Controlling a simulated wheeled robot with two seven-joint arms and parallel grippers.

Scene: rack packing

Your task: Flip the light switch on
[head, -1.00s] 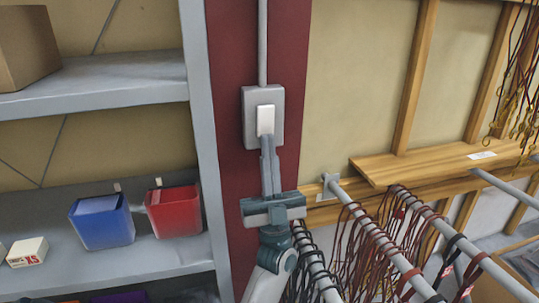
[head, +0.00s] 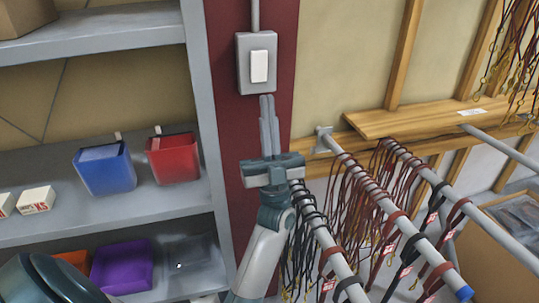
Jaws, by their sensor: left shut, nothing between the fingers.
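The light switch is a grey box (head: 242,74) with a white rocker (head: 259,66), mounted on the dark red wall post (head: 224,130) at the upper middle of the head view. A grey conduit (head: 255,15) runs up from it. My left gripper (head: 267,98) points up at the post, its tips just below the switch box in the picture. Its two fingers are together, with nothing between them. The whole rocker shows uncovered. Whether the fingertips touch the post cannot be told. My right gripper is not in view.
Grey shelves at left (head: 90,222) hold a blue bin (head: 106,172), a red bin (head: 174,160), a purple bin (head: 122,266) and small boxes (head: 36,200). At right, rails (head: 402,228) carry hanging cords beneath a wooden ledge (head: 430,118).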

